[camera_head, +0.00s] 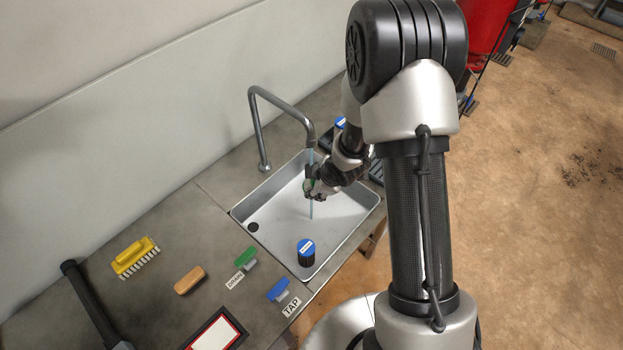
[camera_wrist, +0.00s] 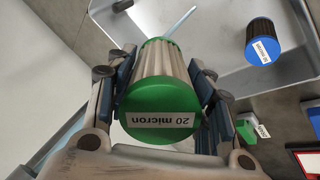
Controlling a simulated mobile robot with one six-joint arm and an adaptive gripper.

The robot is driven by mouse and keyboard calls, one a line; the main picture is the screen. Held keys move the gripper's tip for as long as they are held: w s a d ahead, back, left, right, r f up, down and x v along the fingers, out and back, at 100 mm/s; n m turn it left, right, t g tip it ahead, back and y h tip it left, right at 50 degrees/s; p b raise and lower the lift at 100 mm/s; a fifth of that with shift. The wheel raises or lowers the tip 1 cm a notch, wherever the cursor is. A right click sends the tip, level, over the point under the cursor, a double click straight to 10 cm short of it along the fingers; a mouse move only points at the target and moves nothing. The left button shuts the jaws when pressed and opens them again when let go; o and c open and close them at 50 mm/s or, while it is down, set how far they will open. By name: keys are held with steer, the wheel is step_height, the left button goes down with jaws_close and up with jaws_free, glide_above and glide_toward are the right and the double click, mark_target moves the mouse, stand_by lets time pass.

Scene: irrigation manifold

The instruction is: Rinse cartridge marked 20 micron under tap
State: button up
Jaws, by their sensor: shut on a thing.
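My gripper (camera_head: 314,187) is over the sink (camera_head: 279,225), below the spout of the bent tap (camera_head: 282,104). In the wrist view my gripper (camera_wrist: 163,95) is shut on a pleated cartridge (camera_wrist: 160,100) with a green end cap labelled "20 micron". In the head view the cartridge is mostly hidden by the gripper. A thin blue water stream (camera_head: 311,209) runs down from the spout at the gripper and shows below it. In the wrist view the stream (camera_wrist: 105,68) passes behind the cartridge; I cannot tell whether they touch.
A blue-capped cartridge (camera_head: 306,252) stands in the sink's near part. A blue TAP lever (camera_head: 279,290), green DRAIN lever (camera_head: 245,258), tan block (camera_head: 189,280), yellow brush (camera_head: 134,256) and red-framed panel (camera_head: 216,334) are on the counter. Another blue cap (camera_head: 340,122) shows behind my arm.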

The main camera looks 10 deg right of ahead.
steer(key=s, duration=0.1)
steer(key=s+d+b, duration=0.1)
steer(key=s, duration=0.1)
steer(key=s+b, duration=0.1)
steer(key=s, duration=0.1)
steer(key=shift+d, duration=0.3)
stand_by(1.2)
steer(key=s+d+r+p, duration=0.1)
steer(key=s+r, duration=0.3)
steer(key=shift+s+d+p, duration=0.25)
steer(key=shift+s+p, duration=0.05)
steer(key=shift+s, duration=0.1)
stand_by(0.5)
